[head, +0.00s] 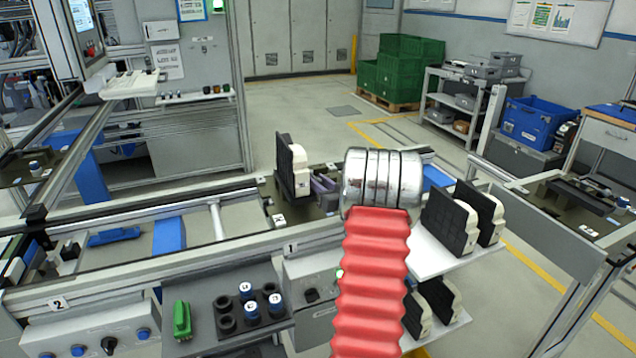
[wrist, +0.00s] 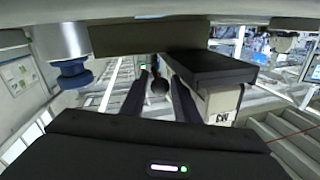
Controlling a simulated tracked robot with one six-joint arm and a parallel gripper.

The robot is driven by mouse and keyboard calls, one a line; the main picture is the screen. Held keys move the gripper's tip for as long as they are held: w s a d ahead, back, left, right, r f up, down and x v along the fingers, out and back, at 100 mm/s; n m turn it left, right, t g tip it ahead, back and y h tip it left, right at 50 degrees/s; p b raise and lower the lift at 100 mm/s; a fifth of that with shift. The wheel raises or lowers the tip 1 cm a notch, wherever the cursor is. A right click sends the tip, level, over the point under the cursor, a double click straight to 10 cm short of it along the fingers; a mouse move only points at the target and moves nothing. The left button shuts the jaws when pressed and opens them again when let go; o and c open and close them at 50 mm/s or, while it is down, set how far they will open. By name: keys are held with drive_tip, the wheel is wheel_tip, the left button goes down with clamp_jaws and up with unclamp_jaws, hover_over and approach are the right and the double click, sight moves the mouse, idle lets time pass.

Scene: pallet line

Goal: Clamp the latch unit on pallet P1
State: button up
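A unit with a black ribbed face and cream body (head: 300,172) stands upright on the dark pallet plate (head: 312,208), left of my wrist in the head view. A cream body with a label (wrist: 222,104) under a black slab (wrist: 210,68) shows in the wrist view, just right of my fingers. I cannot tell if they are the same unit. My gripper (wrist: 158,82) has its two dark fingers apart, with a small dark round thing visible between or beyond them. In the head view my metal wrist and red sleeve hide the gripper.
Similar black-and-cream units (head: 452,220) stand on a white shelf at right, others below it. A dark tray (head: 228,298) holds blue-and-white knobs beside a green part (head: 181,320). The conveyor rail (head: 150,262) runs leftward. A blue knob (wrist: 72,75) shows at upper left in the wrist view.

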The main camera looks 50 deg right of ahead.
drive_tip(key=shift+c, duration=0.3)
clamp_jaws()
